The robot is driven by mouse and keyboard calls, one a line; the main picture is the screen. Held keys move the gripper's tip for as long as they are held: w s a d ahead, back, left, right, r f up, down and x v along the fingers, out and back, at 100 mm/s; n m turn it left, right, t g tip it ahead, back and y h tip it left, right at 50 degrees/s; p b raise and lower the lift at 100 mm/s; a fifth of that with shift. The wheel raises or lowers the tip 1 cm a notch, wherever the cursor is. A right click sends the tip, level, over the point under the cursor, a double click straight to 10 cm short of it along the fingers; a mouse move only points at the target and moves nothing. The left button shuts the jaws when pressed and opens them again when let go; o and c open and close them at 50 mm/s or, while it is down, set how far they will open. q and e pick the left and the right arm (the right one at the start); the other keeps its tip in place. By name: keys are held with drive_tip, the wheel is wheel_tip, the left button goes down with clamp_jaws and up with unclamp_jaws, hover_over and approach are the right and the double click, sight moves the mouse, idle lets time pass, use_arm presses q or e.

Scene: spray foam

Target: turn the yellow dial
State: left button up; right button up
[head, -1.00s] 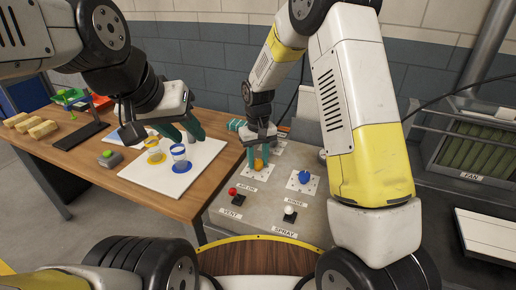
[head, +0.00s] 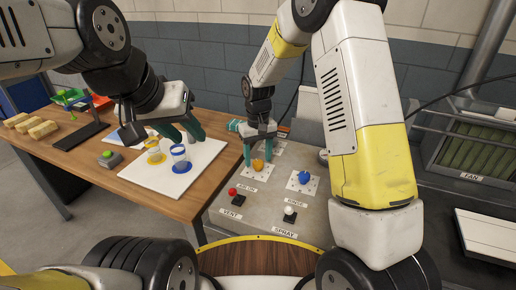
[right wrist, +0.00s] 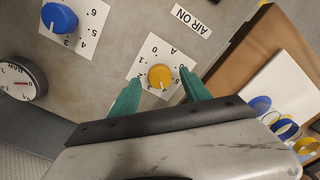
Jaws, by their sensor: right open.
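The yellow dial (head: 257,165) sits on a white numbered plate on the grey control panel (head: 225,215). In the right wrist view the yellow dial (right wrist: 160,77) lies between the fingertips of my right gripper (right wrist: 157,92), with a gap on each side. My right gripper (head: 262,160) points down over the dial, its green fingers open.
A blue dial (head: 304,177) is right of the yellow one. A red-topped switch (head: 233,192) and a white-topped switch (head: 290,210) stand in front.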

sight(258, 162)
wheel_tip(258, 162, up, 6)
drive_tip(key=shift+f, duration=0.2)
drive_tip(key=shift+r, duration=0.4)
drive_tip(key=shift+d+r, duration=0.1)
drive_tip(key=shift+r, duration=0.1)
drive_tip(key=s+d+r+m+t+y, duration=0.1)
drive_tip(key=s+d+r, duration=0.35)
drive_tip(key=r, duration=0.25)
drive_tip(key=s+d+r+m+t+y, duration=0.1)
drive_tip(key=s+d+r+t, duration=0.1)
drive_tip(key=s+d+r, duration=0.4)
drive_tip(key=s+d+r+m+t, duration=0.1)
drive_tip(key=s+d+r, duration=0.1)
drive_tip(key=s, duration=0.4)
drive_tip(key=s+d+r+m+t, duration=0.1)
drive_tip(key=s+r+t, duration=0.1)
drive_tip(key=s, duration=0.4)
drive_tip(key=shift+s+d+r, duration=0.2)
drive_tip(key=shift+s+d, duration=0.15)
